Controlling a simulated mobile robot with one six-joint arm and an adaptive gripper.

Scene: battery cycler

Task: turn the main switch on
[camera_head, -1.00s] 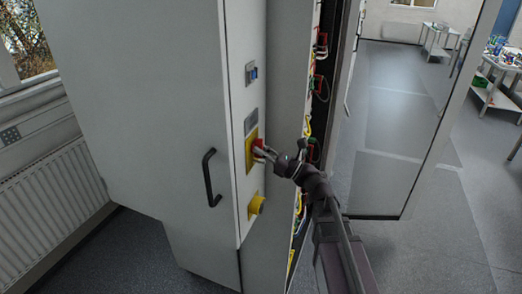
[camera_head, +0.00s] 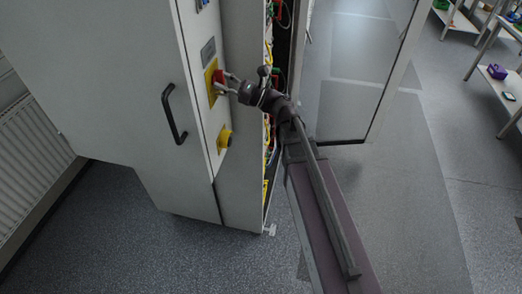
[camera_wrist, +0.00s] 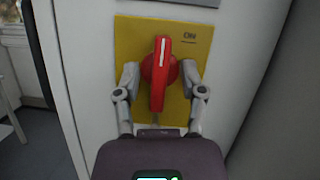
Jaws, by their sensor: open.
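The main switch is a red rotary handle (camera_wrist: 159,72) on a yellow plate (camera_wrist: 197,35) marked "ON" at its upper right. In the wrist view the handle stands nearly upright, its white stripe pointing up. My gripper (camera_wrist: 160,80) is open, with one finger on each side of the handle and gaps to it. In the head view the gripper (camera_head: 222,86) reaches the red handle (camera_head: 218,77) from the right, at the yellow plate (camera_head: 211,88) on the cabinet's narrow panel. The gripper partly hides the handle there.
A black door handle (camera_head: 173,114) is on the cabinet (camera_head: 110,80) to the left. Open wiring lies right of the panel, beside an open glazed door (camera_head: 355,70).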

